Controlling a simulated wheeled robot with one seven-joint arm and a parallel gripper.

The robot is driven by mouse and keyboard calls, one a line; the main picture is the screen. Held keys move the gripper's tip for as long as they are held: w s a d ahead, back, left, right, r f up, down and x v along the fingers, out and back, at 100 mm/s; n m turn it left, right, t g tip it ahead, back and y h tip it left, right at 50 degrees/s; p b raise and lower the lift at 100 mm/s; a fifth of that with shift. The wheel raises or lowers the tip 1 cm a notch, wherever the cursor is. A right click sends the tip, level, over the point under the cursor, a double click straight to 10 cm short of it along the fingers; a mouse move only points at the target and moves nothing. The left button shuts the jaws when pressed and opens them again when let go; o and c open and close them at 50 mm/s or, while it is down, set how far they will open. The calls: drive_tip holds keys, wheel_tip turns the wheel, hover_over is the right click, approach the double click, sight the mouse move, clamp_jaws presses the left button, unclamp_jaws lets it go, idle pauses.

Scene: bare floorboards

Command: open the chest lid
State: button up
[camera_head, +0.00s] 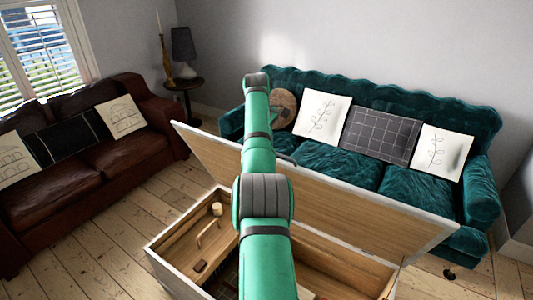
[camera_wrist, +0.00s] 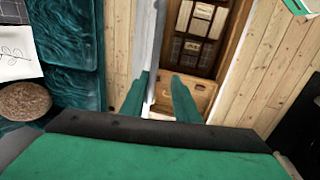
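The chest (camera_head: 172,275) stands in front of me with its wooden inside showing. Its lid (camera_head: 350,222) is raised, tilted up along the far side, with the wood inner face towards me. In the wrist view the lid (camera_wrist: 148,40) is a pale, narrow strip, seen nearly edge-on, and the chest's inner end wall (camera_wrist: 192,92) lies below. My green arm crosses the middle of the head view and hides part of the lid and chest. My gripper (camera_wrist: 160,76) has its two green fingers apart, with the lid's edge between them; contact is unclear.
A teal sofa (camera_head: 350,170) with cushions stands close behind the lid. A brown leather sofa (camera_head: 65,190) is at the left, and a small table (camera_head: 183,84) with a lamp is in the back corner. Small items lie in the chest. Floorboards (camera_head: 105,245) are clear at the left.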

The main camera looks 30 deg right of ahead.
wheel_tip(320, 180, up, 9)
drive_tip(key=a, duration=0.1)
drive_tip(key=shift+s+a, duration=0.25)
drive_tip(key=shift+s, duration=0.15)
idle(0.4)
